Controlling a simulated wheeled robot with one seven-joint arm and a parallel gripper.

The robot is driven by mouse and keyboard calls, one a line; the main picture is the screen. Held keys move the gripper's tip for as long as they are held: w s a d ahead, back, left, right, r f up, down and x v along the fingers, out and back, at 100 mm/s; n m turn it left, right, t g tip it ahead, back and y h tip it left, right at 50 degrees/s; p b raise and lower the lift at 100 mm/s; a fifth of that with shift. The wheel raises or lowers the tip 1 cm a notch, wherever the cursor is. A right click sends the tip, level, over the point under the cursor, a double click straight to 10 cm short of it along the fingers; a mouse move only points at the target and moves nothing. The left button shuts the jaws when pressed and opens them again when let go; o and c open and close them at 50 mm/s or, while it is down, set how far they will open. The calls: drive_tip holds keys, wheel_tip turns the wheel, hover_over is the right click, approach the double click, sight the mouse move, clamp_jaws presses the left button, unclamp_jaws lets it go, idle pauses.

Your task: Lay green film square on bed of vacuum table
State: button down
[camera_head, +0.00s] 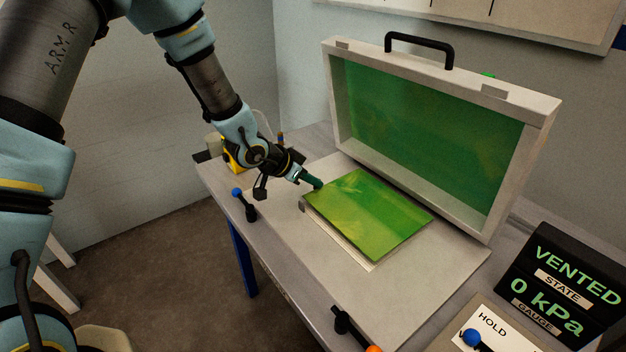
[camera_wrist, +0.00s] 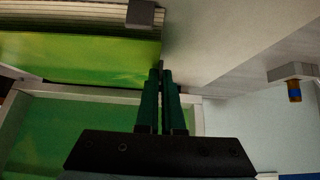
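The green film (camera_head: 372,215) is a flat, glossy yellow-green sheet over the bed of the vacuum table. A pale strip of the bed (camera_head: 345,248) shows along the film's front-left edge. I cannot tell whether the film touches the bed everywhere. My gripper (camera_head: 317,185) is at the film's back-left corner, its green fingers close together. In the wrist view the film (camera_wrist: 85,60) reaches the fingertips (camera_wrist: 161,75), which look closed on its edge. A small grey block (camera_wrist: 140,13) sits by the bed's edge.
The framed lid (camera_head: 430,130) with a green sheet stands open behind the bed. A blue-knobbed lever (camera_head: 240,195) is at left. At right a display (camera_head: 560,285) reads VENTED, 0 kPa, beside a HOLD panel with a blue knob (camera_head: 472,337). The tabletop (camera_head: 430,290) around the bed's front is clear.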

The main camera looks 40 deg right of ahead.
drive_tip(key=shift+f+b, duration=0.85)
drive_tip(key=shift+f, duration=0.35)
drive_tip(key=shift+r, duration=0.1)
drive_tip(key=c, duration=1)
unclamp_jaws()
drive_tip(key=shift+r+p, duration=3)
drive_tip(key=shift+r, duration=0.5)
